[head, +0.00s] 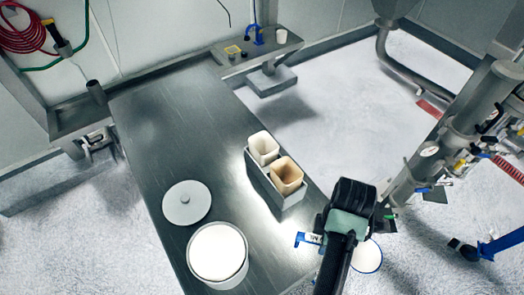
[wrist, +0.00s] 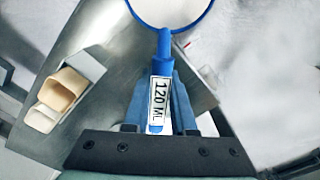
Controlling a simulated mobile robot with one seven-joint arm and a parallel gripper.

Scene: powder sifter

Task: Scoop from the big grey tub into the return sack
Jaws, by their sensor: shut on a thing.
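My gripper (wrist: 160,110) is shut on the handle of a blue scoop (wrist: 164,45), which has a white "120 ML" label. The scoop's round bowl has a blue rim and a pale, even inside; I cannot tell surely whether that is powder. In the head view the scoop (head: 366,257) is off the bench's right edge, right of the tub. The big grey tub (head: 246,266) stands open at the near end, white powder inside. Two open sacks, one white (head: 263,148) and one brown (head: 287,172), stand in a grey holder; I cannot tell which is the return sack.
A grey round lid (head: 186,202) lies on the steel bench (head: 165,130) beside the tub. The bench's far half is clear. A steel pipe column (head: 455,135) with valves stands at right. A shelf (head: 250,60) with small items is at the back.

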